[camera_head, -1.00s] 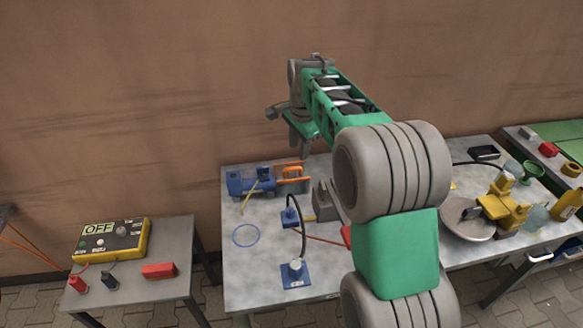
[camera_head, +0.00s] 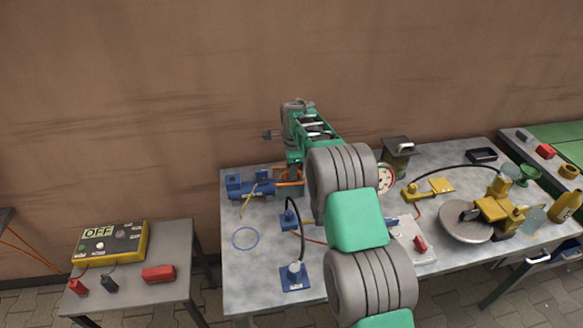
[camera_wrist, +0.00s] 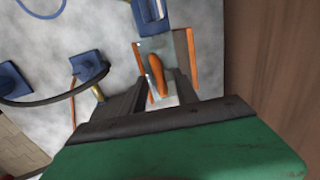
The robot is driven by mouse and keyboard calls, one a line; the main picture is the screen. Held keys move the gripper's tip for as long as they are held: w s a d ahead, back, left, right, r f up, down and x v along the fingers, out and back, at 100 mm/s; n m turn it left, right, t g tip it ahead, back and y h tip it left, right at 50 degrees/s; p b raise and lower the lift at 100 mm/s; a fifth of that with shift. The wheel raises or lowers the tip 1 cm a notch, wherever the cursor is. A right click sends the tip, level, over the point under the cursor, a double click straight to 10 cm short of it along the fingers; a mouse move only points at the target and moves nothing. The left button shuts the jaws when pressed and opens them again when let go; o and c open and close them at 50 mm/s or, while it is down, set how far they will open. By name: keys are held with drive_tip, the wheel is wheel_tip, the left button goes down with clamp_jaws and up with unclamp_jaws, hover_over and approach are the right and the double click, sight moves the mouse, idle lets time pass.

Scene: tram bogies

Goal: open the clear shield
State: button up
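The clear shield (camera_wrist: 178,48) is a see-through panel with an orange edge post and a slim orange handle (camera_wrist: 156,76) on it. It sits next to a blue cylindrical body (camera_wrist: 150,12). In the head view the blue machine (camera_head: 250,187) stands at the back left of the table, and my arm hides most of its orange part. My gripper (camera_wrist: 162,80) is open in the wrist view. Its two dark fingers lie on either side of the orange handle, with gaps visible. Whether a finger touches the handle I cannot tell.
Blue blocks (camera_head: 294,276) joined by a black cable stand left of my arm. A blue ring (camera_head: 246,237) lies on the grey table. A yellow machine with a round plate (camera_head: 466,222) is at right. The brown wall is close behind.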

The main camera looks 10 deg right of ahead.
drive_tip(key=shift+c, duration=0.3)
clamp_jaws()
idle(1.1)
